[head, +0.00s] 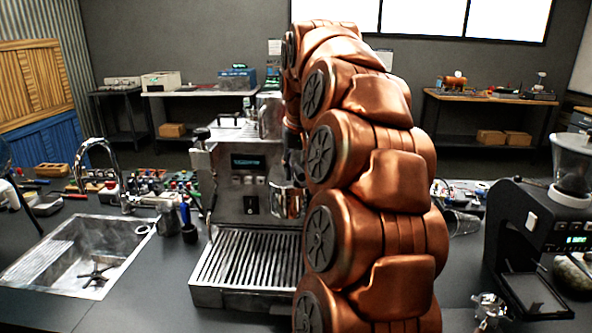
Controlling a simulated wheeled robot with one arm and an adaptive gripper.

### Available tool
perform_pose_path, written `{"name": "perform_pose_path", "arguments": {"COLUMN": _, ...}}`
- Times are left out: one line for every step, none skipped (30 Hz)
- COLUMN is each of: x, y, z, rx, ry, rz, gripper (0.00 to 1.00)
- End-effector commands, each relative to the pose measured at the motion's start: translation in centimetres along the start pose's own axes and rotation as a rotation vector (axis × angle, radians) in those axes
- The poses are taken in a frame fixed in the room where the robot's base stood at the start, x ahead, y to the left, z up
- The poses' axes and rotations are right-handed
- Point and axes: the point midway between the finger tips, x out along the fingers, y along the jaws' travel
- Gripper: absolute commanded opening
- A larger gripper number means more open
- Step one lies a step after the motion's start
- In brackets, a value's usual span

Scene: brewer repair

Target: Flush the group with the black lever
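The silver espresso machine (232,172) stands on the dark counter, with a lit display and a slatted drip tray (246,268) in front. A small black switch or lever (250,205) sits on its front face, and a black knob (200,133) sticks out at its upper left. I cannot tell which is the black lever. A shiny metal group part or cup (288,204) shows at the machine's right, partly behind my arm. My copper arm covers the machine's right side. My gripper (294,165) seems to be the dark part beside the machine's front; its fingers are not clear.
A steel sink (82,255) with a curved faucet (100,160) is at the left. A black grinder (530,235) stands at the right, with a metal portafilter-like part (489,309) near it. Small tools and bottles crowd the counter behind the sink. The front left counter is clear.

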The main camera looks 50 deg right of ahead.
Motion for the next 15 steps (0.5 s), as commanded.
{"name": "perform_pose_path", "arguments": {"x": 0.2, "y": -0.1, "z": 0.0, "rx": 0.008, "ry": 0.001, "rz": 0.003, "gripper": 0.31}}
{"name": "perform_pose_path", "arguments": {"x": 0.1, "y": -0.1, "z": 0.0, "rx": 0.013, "ry": 0.001, "rz": 0.004, "gripper": 0.31}}
{"name": "perform_pose_path", "arguments": {"x": 0.1, "y": -0.2, "z": 0.0, "rx": 0.018, "ry": 0.001, "rz": 0.005, "gripper": 0.31}}
{"name": "perform_pose_path", "arguments": {"x": 0.1, "y": -0.2, "z": 0.0, "rx": 0.023, "ry": 0.001, "rz": 0.006, "gripper": 0.31}}
{"name": "perform_pose_path", "arguments": {"x": 0.1, "y": -0.3, "z": 0.0, "rx": 0.029, "ry": 0.001, "rz": 0.008, "gripper": 0.31}}
{"name": "perform_pose_path", "arguments": {"x": 0.2, "y": -0.4, "z": 0.0, "rx": 0.04, "ry": 0.001, "rz": 0.012, "gripper": 0.31}}
{"name": "perform_pose_path", "arguments": {"x": 0.2, "y": -0.5, "z": 0.0, "rx": 0.052, "ry": 0.002, "rz": 0.015, "gripper": 0.31}}
{"name": "perform_pose_path", "arguments": {"x": 0.3, "y": -0.6, "z": 0.0, "rx": 0.064, "ry": 0.002, "rz": 0.019, "gripper": 0.31}}
{"name": "perform_pose_path", "arguments": {"x": 0.3, "y": -0.8, "z": 0.0, "rx": 0.082, "ry": 0.003, "rz": 0.025, "gripper": 0.31}}
{"name": "perform_pose_path", "arguments": {"x": 0.2, "y": -0.9, "z": 0.0, "rx": 0.094, "ry": 0.003, "rz": 0.029, "gripper": 0.31}}
{"name": "perform_pose_path", "arguments": {"x": 0.2, "y": -1.0, "z": 0.0, "rx": 0.107, "ry": 0.003, "rz": 0.033, "gripper": 0.31}}
{"name": "perform_pose_path", "arguments": {"x": 0.1, "y": -1.1, "z": 0.0, "rx": 0.121, "ry": 0.003, "rz": 0.037, "gripper": 0.31}}
{"name": "perform_pose_path", "arguments": {"x": 0.1, "y": -1.2, "z": -0.1, "rx": 0.129, "ry": 0.002, "rz": 0.039, "gripper": 0.31}}
{"name": "perform_pose_path", "arguments": {"x": 0.1, "y": -1.2, "z": -0.1, "rx": 0.136, "ry": 0.002, "rz": 0.041, "gripper": 0.31}}
{"name": "perform_pose_path", "arguments": {"x": 0.0, "y": -1.2, "z": -0.1, "rx": 0.142, "ry": 0.002, "rz": 0.042, "gripper": 0.31}}
